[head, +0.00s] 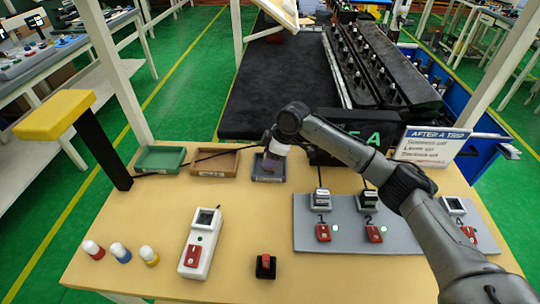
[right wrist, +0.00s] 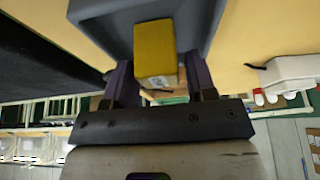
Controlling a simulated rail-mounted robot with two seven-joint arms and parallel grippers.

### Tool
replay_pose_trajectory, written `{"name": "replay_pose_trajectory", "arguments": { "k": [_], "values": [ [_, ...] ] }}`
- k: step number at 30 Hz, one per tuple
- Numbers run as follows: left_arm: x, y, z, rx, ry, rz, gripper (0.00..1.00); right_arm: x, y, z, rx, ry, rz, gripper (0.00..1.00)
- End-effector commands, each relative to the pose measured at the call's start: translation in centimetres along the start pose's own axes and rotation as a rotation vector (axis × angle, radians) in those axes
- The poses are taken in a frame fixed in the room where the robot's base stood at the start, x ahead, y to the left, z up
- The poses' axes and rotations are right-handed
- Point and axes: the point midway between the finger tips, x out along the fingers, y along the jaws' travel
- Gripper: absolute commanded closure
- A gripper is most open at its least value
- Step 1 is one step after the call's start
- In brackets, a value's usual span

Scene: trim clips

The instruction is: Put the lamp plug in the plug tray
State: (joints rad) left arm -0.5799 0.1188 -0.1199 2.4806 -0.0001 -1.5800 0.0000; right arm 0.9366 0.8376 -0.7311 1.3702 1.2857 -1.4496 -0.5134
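The lamp plug, a yellow block with a pale end (right wrist: 156,50), shows between the fingers of my right gripper (right wrist: 158,75) in the right wrist view. The fingers stand open on both sides of it, with narrow gaps. The plug is against or inside a blue-grey tray (right wrist: 88,12); exact contact cannot be told. In the head view, my right gripper (head: 270,162) points down into this blue-grey tray (head: 270,178), hiding most of the inside. A lamp with a yellow head (head: 55,115) and black post stands at the left; a dark cable (head: 215,156) runs from its side towards the tray. My left gripper is out of view.
A green tray (head: 160,172) and a brown tray (head: 195,174) stand left of the blue-grey one. A white switch box (head: 200,245), a red-topped black button (head: 265,267) and three capped pots (head: 121,253) are in front. A grey numbered board (head: 345,242) lies right, under my right arm.

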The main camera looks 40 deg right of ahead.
Motion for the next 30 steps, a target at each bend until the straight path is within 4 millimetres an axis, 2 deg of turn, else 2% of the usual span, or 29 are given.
{"name": "replay_pose_trajectory", "arguments": {
  "k": [4,13,30],
  "values": [
    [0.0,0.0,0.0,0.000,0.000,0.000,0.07,0.0,0.0,0.0,0.000,0.000,0.000,0.37],
    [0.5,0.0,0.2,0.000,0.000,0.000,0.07,-0.2,0.0,-0.1,-0.001,0.002,0.002,0.37],
    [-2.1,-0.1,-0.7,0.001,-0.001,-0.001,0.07,-9.9,0.0,-0.2,0.000,0.001,0.002,0.37]
  ]
}}
